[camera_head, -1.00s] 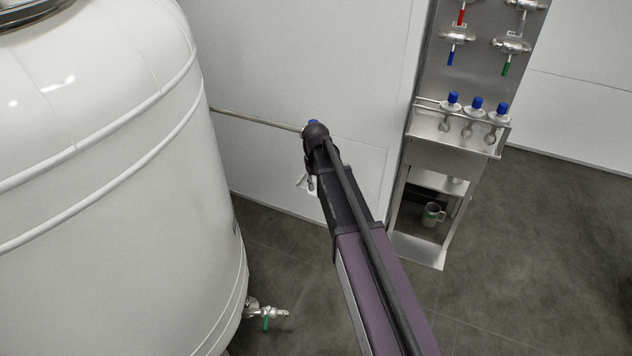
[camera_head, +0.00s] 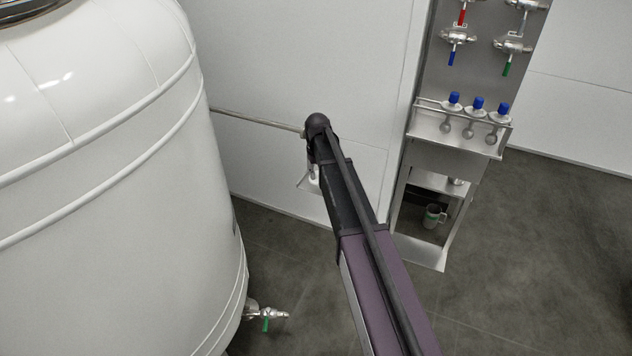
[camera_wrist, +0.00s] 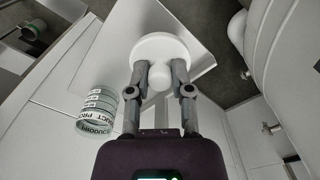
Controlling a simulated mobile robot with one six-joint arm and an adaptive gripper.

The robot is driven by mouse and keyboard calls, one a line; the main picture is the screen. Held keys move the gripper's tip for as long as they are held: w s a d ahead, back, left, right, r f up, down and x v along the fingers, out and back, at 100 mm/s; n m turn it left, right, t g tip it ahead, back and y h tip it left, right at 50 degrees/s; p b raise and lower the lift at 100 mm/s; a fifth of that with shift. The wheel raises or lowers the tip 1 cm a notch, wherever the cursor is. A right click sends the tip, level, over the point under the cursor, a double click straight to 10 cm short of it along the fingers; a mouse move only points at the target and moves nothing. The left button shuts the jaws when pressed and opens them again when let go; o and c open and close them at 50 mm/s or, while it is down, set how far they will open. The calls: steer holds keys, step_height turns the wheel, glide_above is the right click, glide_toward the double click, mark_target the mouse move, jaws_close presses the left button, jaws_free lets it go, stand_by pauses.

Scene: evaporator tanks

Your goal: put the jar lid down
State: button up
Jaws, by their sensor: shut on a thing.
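The white jar lid (camera_wrist: 146,46), a round disc with a knob, is in the wrist view between the fingertips of my gripper (camera_wrist: 163,70). The fingers are shut on its knob. The lid lies in front of a pale wall shelf (camera_wrist: 196,66); I cannot tell whether it touches it. A jar with green rims and a printed label (camera_wrist: 97,108) stands to the left of my gripper, apart from it. In the head view my arm hides most of the gripper and the lid; a bit of the shelf (camera_head: 304,184) shows beside it.
The large white tank (camera_head: 110,180) fills the left of the head view, with a green-handled valve (camera_head: 267,314) low on it.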

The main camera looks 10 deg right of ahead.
mark_target(317, 176)
steer(key=shift+f+b, duration=1.4)
steer(key=shift+f, duration=0.2)
steer(key=shift+f, duration=0.1)
steer(key=o, duration=0.8)
steer(key=shift+c, duration=0.2)
step_height(317, 176, up, 12)
steer(key=p, duration=1.2)
steer(key=s+m, duration=0.1)
steer(key=s, duration=2.8)
steer(key=shift+s+a+m, duration=0.15)
steer(key=shift+m, duration=0.25)
